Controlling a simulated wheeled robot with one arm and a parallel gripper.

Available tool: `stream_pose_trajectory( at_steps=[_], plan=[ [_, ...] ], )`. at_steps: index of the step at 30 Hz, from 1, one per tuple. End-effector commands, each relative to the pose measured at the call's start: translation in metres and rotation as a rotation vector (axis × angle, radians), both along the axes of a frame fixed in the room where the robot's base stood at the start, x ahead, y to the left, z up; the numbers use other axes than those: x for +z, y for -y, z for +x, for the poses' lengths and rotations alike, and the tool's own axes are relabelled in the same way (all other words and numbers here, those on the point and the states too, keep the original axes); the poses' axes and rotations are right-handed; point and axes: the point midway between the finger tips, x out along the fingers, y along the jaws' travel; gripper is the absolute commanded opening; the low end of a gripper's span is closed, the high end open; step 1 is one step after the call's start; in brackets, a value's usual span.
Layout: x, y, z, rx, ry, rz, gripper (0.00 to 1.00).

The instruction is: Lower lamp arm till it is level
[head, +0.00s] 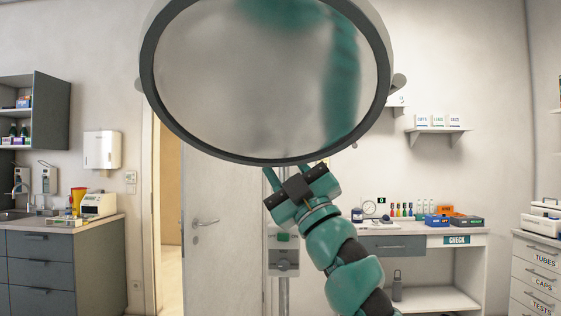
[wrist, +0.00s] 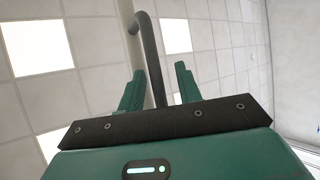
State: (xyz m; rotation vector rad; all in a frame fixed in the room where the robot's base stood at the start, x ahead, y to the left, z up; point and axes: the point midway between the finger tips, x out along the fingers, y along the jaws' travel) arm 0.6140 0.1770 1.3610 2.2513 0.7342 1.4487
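A large round lamp head (head: 265,80) with a dark rim and a pale, glassy face fills the upper middle of the head view. Teal shapes show faintly in its face. My gripper (head: 297,170) points up just below its lower rim, fingers spread. In the wrist view my gripper (wrist: 158,80) is open, and a dark grey bent bar (wrist: 152,60) runs between the two fingers, with a gap on each side. I cannot tell whether the bar is within finger depth or beyond. The lamp arm's tilt is hidden behind the lamp head in the head view.
A pale post with a grey control box (head: 284,262) stands behind my arm. A door (head: 215,235) is behind it. A desk (head: 460,236) with small supplies is at right, a drawer unit (head: 540,265) at far right, and a sink counter (head: 60,232) at left.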

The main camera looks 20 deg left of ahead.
Motion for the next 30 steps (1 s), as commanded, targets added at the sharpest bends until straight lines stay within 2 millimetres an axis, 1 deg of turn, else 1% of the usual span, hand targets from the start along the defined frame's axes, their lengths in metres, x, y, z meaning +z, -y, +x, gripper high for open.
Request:
stream_pose_trajectory(
  at_steps=[5,11,30],
  plan=[
    [-0.002,0.003,-0.001,-0.001,0.001,0.001,0.34],
    [-0.018,0.016,-0.008,-0.001,0.001,0.001,0.34],
    [-0.096,0.081,-0.044,-0.004,0.001,0.001,0.34]
  ],
)
